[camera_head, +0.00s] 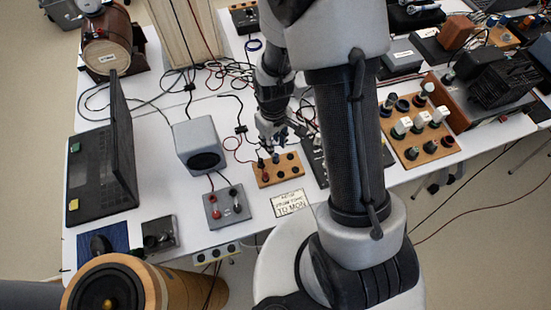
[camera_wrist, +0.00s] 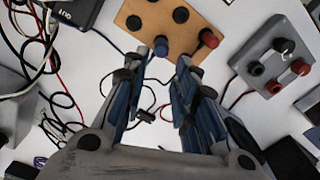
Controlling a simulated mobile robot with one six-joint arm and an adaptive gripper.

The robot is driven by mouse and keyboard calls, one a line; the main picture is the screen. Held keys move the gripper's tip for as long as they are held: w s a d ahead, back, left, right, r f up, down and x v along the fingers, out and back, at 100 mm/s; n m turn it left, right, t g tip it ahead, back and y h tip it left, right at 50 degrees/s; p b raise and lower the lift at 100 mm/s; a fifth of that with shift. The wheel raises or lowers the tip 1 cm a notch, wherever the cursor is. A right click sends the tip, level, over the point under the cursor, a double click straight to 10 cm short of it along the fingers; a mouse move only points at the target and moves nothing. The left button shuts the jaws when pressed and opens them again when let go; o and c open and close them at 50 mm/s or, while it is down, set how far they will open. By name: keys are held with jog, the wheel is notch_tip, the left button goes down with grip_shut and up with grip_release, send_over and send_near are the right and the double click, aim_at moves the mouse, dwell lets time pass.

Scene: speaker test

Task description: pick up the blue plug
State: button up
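The blue plug (camera_wrist: 161,46) stands in a wooden socket board (camera_wrist: 143,12) in the wrist view, near the board's edge. A red plug (camera_wrist: 208,38) sits at the same board's right corner. My gripper (camera_wrist: 164,57) is open, with a gap between its two blue-lined fingers. The blue plug shows just beyond the fingertips, within this gap; I cannot tell whether either finger touches it. In the head view my gripper (camera_head: 271,143) is just behind the wooden board (camera_head: 289,180), and I cannot make out the blue plug there.
A grey box (camera_head: 226,207) with red and black plugs stands left of the board. A grey speaker (camera_head: 198,144) and a laptop (camera_head: 104,168) are farther left. Another wooden board (camera_head: 418,128) with several knobs lies right of my arm. Loose cables cross the white table behind my gripper.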

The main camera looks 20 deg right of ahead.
aim_at(276, 155)
notch_tip(276, 155, down, 2)
jog(key=shift+f, duration=0.1)
jog(key=f+b, duration=0.2)
jog(key=f, duration=0.1)
jog(key=f+b, duration=0.1)
jog(key=f, duration=0.1)
jog(key=shift+s+d+f, duration=0.1)
jog(key=shift+s+d, duration=0.1)
jog(key=shift+s, duration=0.2)
grip_shut()
notch_tip(276, 155, up, 20)
jog(key=p, duration=0.7)
